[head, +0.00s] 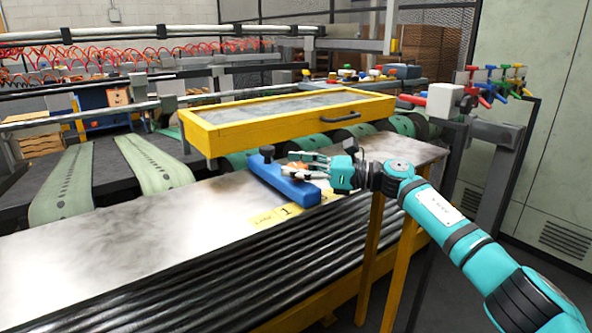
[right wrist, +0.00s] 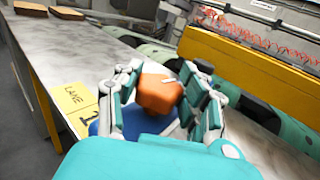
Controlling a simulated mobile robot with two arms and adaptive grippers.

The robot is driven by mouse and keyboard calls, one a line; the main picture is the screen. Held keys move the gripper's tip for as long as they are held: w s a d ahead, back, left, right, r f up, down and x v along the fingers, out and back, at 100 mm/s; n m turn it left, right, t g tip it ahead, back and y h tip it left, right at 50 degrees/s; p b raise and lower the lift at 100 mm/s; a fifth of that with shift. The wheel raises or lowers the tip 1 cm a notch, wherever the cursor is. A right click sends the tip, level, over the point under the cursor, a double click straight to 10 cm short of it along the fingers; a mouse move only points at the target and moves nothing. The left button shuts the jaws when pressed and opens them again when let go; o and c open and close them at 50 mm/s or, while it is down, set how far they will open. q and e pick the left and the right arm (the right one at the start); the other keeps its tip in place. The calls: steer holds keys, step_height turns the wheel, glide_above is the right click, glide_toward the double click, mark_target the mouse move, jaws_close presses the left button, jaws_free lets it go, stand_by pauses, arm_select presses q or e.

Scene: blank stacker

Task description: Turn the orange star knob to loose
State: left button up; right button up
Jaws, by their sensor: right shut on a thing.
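The orange star knob (right wrist: 159,93) sits on a blue block (head: 283,182) on the metal table. In the head view the knob (head: 297,168) shows only as a small orange patch, partly hidden by the gripper. My right gripper (right wrist: 163,97) is shut on the knob, with one finger on each side of it. In the head view the right gripper (head: 310,167) reaches in from the right above the block. A pale mark shows on top of the knob in the right wrist view. My left gripper is not in view.
A yellow-framed tray (head: 205,139) with a dark handle stands just behind the block. A yellow label reading "LANE 1" (head: 275,214) lies in front of it. Black rollers (head: 230,265) run along the front. Green belts (head: 150,163) lie behind.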

steer(key=shift+f, duration=0.15)
steer(key=o, duration=1.2)
steer(key=shift+o, duration=0.2)
steer(key=v, duration=1.2)
